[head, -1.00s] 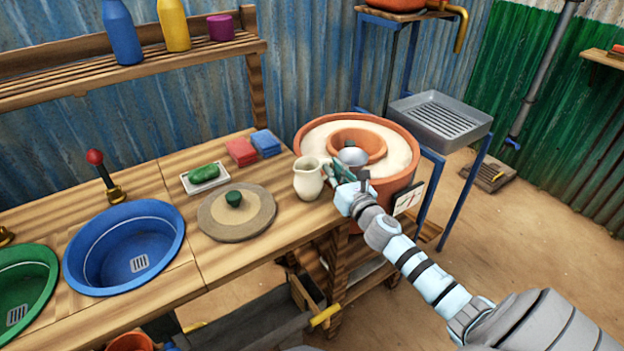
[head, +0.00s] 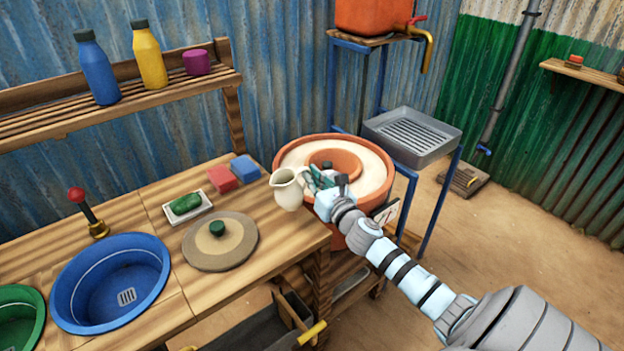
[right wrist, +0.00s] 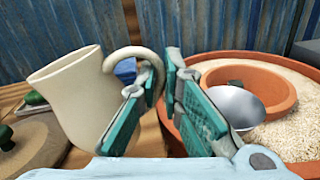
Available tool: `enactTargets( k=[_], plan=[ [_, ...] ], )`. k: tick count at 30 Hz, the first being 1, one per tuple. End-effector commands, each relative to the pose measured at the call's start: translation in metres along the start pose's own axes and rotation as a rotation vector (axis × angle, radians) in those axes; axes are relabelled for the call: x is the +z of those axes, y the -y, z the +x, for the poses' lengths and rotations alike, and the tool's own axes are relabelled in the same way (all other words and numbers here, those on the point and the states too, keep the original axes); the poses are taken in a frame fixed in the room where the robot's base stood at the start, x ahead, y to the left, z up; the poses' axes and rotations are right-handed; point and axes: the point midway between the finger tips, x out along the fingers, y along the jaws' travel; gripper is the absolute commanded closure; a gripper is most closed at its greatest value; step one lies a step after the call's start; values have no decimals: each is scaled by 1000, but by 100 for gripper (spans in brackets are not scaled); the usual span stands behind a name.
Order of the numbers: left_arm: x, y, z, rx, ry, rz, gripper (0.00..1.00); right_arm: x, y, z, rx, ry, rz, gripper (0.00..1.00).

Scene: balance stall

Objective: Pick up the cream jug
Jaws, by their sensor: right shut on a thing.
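The cream jug (head: 286,190) hangs just above the right front corner of the wooden counter (head: 275,238), its base apart from the wood. In the right wrist view the jug (right wrist: 85,95) fills the left side and leans to the left. My right gripper (head: 313,182) is to the right of the jug and shut on its curved handle. The green finger pads (right wrist: 155,98) lie either side of the handle's lower part, which they partly hide. My left gripper is out of view.
Right behind my gripper stands a terracotta pot (head: 282,158) of pale grains with a smaller pot inside. A round lid (head: 240,252), a soap dish (head: 170,215), red (head: 222,180) and blue (head: 246,168) blocks and a blue basin (head: 75,318) occupy the counter.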

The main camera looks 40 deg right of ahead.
Motion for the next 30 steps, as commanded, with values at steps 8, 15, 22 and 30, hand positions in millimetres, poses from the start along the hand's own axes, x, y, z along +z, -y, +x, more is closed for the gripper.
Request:
enactTargets(
  k=[8,15,22,30],
  plan=[
    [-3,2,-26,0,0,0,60,33,-5,0,2,3,0,100],
    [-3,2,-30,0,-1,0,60,40,-6,0,1,2,0,100],
    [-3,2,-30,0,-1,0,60,40,-6,0,1,2,0,100],
    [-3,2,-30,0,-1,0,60,40,-6,0,2,2,0,100]
  ],
)
